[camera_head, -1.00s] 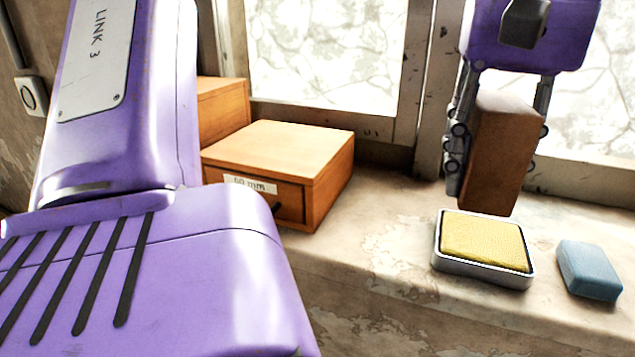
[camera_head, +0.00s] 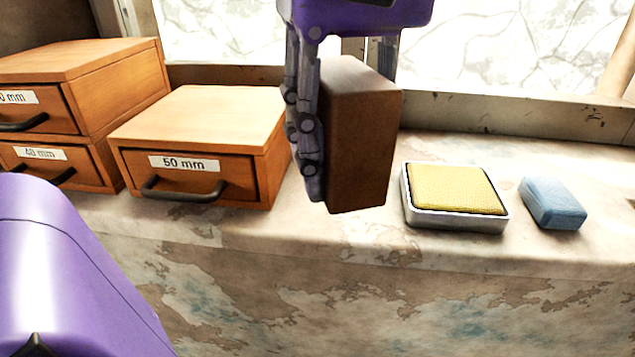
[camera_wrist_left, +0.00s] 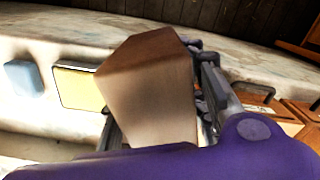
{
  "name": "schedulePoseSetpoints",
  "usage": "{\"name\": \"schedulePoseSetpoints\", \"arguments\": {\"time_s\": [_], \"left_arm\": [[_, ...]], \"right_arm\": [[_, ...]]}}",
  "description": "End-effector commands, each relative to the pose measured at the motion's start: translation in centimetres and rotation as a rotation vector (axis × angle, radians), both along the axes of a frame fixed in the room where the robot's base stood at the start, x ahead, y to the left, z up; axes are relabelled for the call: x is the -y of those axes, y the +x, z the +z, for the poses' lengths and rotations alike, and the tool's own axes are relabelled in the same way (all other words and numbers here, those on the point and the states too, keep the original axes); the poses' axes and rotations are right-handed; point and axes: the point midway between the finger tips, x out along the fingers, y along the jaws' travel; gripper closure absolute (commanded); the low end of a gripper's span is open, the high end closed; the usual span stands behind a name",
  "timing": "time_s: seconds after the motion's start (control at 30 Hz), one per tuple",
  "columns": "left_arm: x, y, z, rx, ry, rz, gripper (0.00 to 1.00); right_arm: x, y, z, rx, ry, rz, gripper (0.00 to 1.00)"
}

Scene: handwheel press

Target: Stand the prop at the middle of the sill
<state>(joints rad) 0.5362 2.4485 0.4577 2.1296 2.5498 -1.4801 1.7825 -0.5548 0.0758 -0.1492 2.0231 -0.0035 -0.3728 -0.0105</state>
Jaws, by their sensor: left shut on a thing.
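The prop looks to be a brown rectangular block (camera_head: 358,140), held upright with a slight tilt. My left gripper (camera_head: 345,130) comes down from above and is shut on it, with one finger along its left side and the other mostly hidden behind it. The block also fills the middle of the left wrist view (camera_wrist_left: 150,85). The sill (camera_head: 290,222) is a worn stone ledge under the window. The block's lower end is over the sill near its front; I cannot tell whether it touches. My right gripper is not in view.
A wooden drawer box labelled 50 mm (camera_head: 255,140) stands close left of the block, with stacked drawers (camera_head: 85,65) further left. A metal tray (camera_head: 455,220) with a yellow pad (camera_head: 452,188) and a blue block (camera_head: 553,203) lie to the right. Window frame is behind.

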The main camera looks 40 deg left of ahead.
Motion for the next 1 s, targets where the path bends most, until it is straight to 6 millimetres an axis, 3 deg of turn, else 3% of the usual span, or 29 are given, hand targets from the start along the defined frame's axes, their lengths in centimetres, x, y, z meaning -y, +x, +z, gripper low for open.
{"name": "schedulePoseSetpoints", "arguments": {"time_s": [0.17, 0.33, 0.63, 0.9, 1.0], "left_arm": [[-3.4, 2.9, -2.1, -0.003, -0.004, 0.003, 0.97], [-4.9, 4.3, -4.9, -0.002, -0.001, 0.001, 0.97], [-6.1, 5.3, -6.6, -0.001, -0.002, 0.0, 0.97], [-6.9, 5.9, -10.6, -0.001, 0.0, -0.002, 0.97], [-6.8, 5.9, -10.8, 0.002, 0.0, -0.002, 0.97]], "right_arm": [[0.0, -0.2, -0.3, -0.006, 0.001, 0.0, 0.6], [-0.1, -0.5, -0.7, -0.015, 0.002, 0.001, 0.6], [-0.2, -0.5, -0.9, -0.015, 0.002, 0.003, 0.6], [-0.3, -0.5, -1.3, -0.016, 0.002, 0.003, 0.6], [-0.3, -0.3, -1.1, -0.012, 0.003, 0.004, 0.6]]}}
